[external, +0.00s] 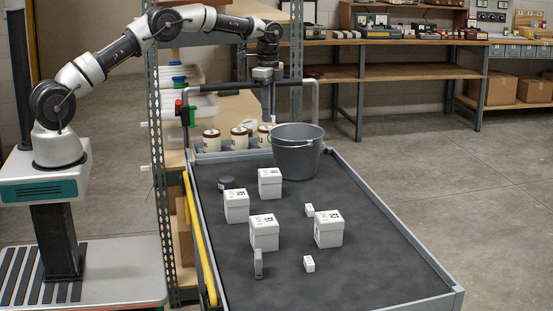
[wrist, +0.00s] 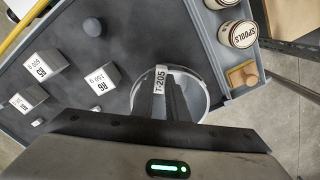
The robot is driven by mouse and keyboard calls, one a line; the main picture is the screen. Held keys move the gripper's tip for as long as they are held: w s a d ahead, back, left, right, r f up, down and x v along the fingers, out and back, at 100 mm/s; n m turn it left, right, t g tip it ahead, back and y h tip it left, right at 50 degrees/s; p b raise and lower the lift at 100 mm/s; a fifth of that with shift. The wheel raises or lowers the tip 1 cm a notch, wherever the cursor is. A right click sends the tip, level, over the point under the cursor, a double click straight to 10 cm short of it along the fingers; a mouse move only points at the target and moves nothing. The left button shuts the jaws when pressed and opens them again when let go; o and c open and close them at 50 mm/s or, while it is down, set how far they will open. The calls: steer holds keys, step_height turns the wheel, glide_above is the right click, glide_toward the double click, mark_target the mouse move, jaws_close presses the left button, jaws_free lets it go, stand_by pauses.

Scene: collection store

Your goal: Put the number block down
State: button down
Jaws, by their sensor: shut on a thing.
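My gripper (wrist: 165,98) is shut on the number block (wrist: 160,79), a small white piece labelled "T-205" showing at the fingertips in the wrist view. In the external view my gripper (external: 268,108) points down near the back left rim of the grey bucket (external: 297,158), and the block cannot be made out clearly. In the wrist view the bucket's round rim (wrist: 207,98) lies behind the fingers and block. The fingers hide part of the bucket's inside, and I cannot tell the block's height above it.
The bucket stands at the back of a dark-topped cart (external: 370,250) with raised edges. Several white boxes, including one in front (external: 264,234), and small white blocks (external: 309,264) stand on it. Tins (external: 211,140) line the back. The cart's right side is clear.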

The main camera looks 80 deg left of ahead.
mark_target(280, 132)
steer(key=w+d+r+n+p, duration=0.1)
steer(key=w+r+n+p, duration=0.25)
steer(key=n, duration=0.35)
steer(key=shift+n, duration=0.4)
step_height(280, 132, down, 9)
steer(key=shift+f+b, duration=0.2)
steer(key=shift+b, duration=0.1)
steer(key=shift+f, duration=0.15)
steer(key=shift+f+b, duration=0.4)
steer(key=shift+f, duration=0.1)
steer(key=c, duration=1.7)
jaws_free()
steer(key=shift+c, duration=0.2)
steer(key=shift+r, duration=0.1)
